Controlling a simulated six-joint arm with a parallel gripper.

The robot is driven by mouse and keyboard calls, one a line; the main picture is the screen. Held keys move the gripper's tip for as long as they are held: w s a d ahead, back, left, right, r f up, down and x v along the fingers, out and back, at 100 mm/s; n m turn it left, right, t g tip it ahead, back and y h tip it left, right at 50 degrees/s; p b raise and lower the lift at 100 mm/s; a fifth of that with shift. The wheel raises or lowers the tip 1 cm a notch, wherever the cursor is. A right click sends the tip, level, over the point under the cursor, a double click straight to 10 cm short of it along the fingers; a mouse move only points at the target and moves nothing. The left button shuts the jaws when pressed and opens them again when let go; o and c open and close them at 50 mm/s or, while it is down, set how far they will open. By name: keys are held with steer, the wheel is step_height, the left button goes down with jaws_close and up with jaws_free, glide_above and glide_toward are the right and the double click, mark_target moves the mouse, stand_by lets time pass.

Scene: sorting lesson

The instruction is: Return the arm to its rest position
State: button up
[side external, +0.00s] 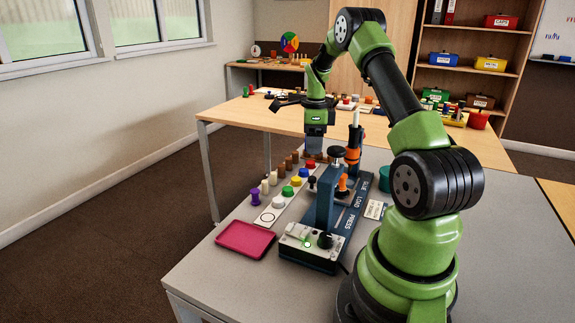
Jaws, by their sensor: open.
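My green and black arm arches over the grey table (215,285) from the right. My gripper (314,146) hangs pointing down above the far part of the table, behind the press and the rows of small pieces. It is open, and I see nothing held in it. The gap between its fingers is hard to make out from this side. Its tips look apart from the table, but the exact height is unclear.
A blue press station (325,205) with a control box (300,238) stands beside my base. Coloured pegs, including a purple one (255,196), stand in rows left of it. A pink tray (245,239) lies at front left. A teal round container (385,178) is near my arm.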

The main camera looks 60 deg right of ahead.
steer(key=w+a+r+n+t, duration=0.2)
steer(key=a+r+n+t, duration=0.1)
steer(key=a+r+n, duration=1.1)
steer(key=s+a+r+n+t+y, duration=0.1)
steer(key=s+a+r+n+t, duration=0.1)
steer(key=s+a+n, duration=0.4)
steer(key=s+a+r+n+t+y, duration=0.1)
steer(key=s+a+n+t, duration=0.1)
steer(key=s+a+n, duration=0.5)
steer(key=a, duration=0.5)
steer(key=shift+a+r, duration=0.35)
steer(key=shift+a, duration=0.05)
